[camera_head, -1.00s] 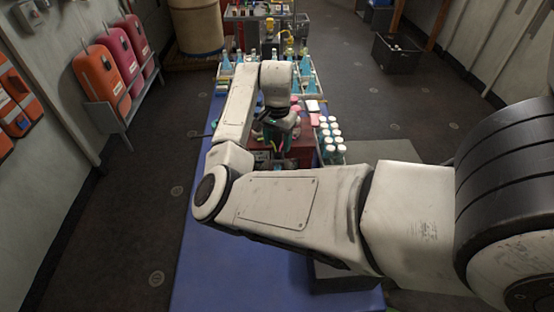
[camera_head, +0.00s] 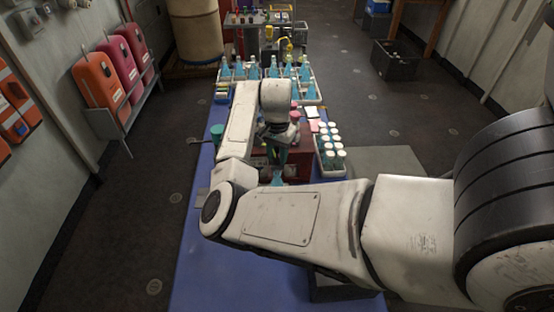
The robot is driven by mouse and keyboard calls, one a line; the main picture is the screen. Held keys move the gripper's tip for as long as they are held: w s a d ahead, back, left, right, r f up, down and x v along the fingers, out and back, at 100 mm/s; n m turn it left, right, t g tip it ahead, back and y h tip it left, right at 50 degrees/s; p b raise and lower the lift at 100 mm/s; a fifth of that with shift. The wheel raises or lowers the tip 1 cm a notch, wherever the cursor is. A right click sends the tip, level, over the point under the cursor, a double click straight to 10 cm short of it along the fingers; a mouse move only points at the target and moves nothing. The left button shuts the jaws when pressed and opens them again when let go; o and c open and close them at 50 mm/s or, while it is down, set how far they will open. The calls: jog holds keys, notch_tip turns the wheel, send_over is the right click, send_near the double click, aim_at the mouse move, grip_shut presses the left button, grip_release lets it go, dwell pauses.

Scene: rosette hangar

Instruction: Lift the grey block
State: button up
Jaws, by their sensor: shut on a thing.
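My gripper (camera_head: 277,153) is partly in view at the end of my bent arm, pointing down over the table. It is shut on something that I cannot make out. I cannot pick out the grey block for certain; my wrist and forearm cover much of the area around the gripper. A red-brown box (camera_head: 299,160) stands close beside and behind the gripper. A small pale blue thing (camera_head: 278,179) shows just below the gripper, above my forearm.
The blue table (camera_head: 205,270) has free room at its near left. A tray of white-capped bottles (camera_head: 329,146) stands right of the gripper. Behind is a tray of blue bottles (camera_head: 254,72). A dark green cup (camera_head: 216,131) is at the left edge.

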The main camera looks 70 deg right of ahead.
jog(key=shift+r, duration=0.15)
jog(key=shift+c, duration=0.4)
jog(key=shift+r+p, duration=2.4)
jog(key=o, duration=0.8)
jog(key=shift+f, duration=0.1)
notch_tip(320, 180, up, 3)
jog(key=shift+f+p, duration=0.1)
jog(key=shift+p, duration=1.15)
jog(key=shift+r, duration=2.15)
